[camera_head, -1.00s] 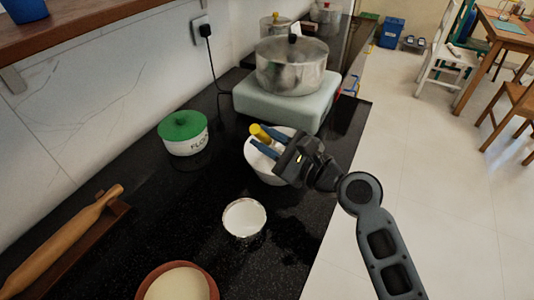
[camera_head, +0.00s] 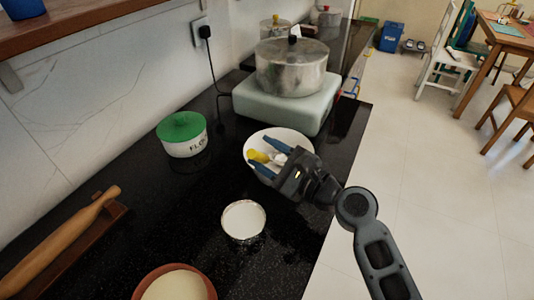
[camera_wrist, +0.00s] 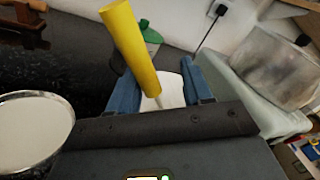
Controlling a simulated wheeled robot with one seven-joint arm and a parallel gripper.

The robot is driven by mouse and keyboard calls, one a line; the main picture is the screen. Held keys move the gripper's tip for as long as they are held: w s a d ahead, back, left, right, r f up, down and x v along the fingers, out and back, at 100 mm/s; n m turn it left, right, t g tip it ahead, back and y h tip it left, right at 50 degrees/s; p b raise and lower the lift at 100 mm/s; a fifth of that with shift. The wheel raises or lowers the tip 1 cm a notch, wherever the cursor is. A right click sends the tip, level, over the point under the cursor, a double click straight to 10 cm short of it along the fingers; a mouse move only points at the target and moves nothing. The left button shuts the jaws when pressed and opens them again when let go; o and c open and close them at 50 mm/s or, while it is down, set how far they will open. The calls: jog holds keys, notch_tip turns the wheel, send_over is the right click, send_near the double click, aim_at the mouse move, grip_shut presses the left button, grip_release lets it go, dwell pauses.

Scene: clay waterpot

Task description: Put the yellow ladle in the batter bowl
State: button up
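The yellow ladle (camera_head: 259,156) lies low over or in a white bowl (camera_head: 287,136) in the head view. In the wrist view its thick yellow handle (camera_wrist: 130,45) leans up and left, with a thin pale part below. The white bowl shows behind it (camera_wrist: 173,92). My gripper (camera_head: 260,152) is over the bowl, its blue fingers spread on either side of the ladle. In the wrist view the fingers (camera_wrist: 158,85) are wide apart, and neither clearly presses on the handle. The ladle's lower end is partly hidden by my gripper. I cannot tell for certain which bowl is the batter bowl.
A small metal-rimmed bowl (camera_head: 243,220) with white contents stands nearer. A terracotta bowl (camera_head: 210,287) with cream contents is at the front. A rolling pin (camera_head: 60,245) lies left.

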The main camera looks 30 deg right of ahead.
jog(key=shift+r, duration=0.1)
jog(key=shift+r, duration=0.15)
jog(key=b+v, duration=0.1)
jog(key=v, duration=1.1)
jog(key=shift+b, duration=0.3)
